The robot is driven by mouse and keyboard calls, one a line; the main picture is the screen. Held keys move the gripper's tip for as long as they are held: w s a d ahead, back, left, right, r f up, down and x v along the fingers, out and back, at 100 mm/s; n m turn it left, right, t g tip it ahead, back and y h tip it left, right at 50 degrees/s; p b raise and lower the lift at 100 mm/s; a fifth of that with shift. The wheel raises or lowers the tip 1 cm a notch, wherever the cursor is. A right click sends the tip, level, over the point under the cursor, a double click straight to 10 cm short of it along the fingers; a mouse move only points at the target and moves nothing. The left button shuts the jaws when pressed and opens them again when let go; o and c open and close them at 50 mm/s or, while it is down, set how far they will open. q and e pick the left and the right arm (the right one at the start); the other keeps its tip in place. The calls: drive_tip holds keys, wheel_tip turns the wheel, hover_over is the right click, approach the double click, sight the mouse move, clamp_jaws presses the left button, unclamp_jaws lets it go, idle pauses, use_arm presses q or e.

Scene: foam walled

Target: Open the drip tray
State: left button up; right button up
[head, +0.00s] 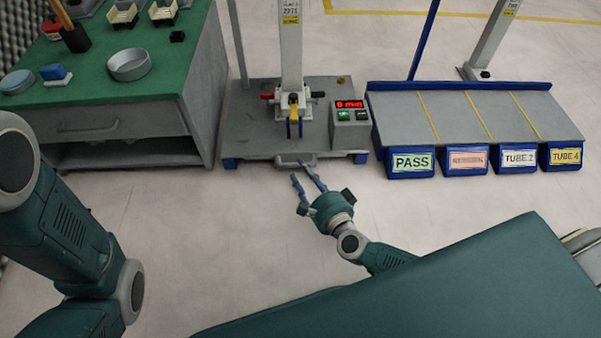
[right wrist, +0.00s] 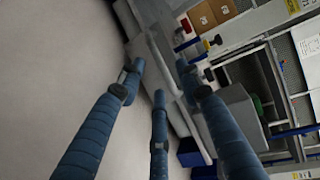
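The drip tray's grey handle (head: 293,160) sticks out low at the front of the grey test stand (head: 258,130) in the head view. The tray looks pushed in, its front level with the base. My right gripper (head: 302,171) is just in front of the handle, fingers spread and pointing at it. One fingertip is close to the handle's right end; I cannot tell whether it touches. In the right wrist view the gripper (right wrist: 160,78) has its fingers apart with nothing held between them. My left arm shows at the left of the head view; its gripper is out of frame.
A green-topped bench (head: 160,95) with a round metal dish (head: 129,65) stands left. A red-lit control box (head: 350,112) sits on the stand. A sloped rack (head: 470,112) with labelled blue bins is at the right. The floor (head: 220,225) before the stand is clear.

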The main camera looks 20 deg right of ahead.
drive_tip(key=shift+b+x, duration=0.4)
drive_tip(key=shift+x, duration=1)
clamp_jaws()
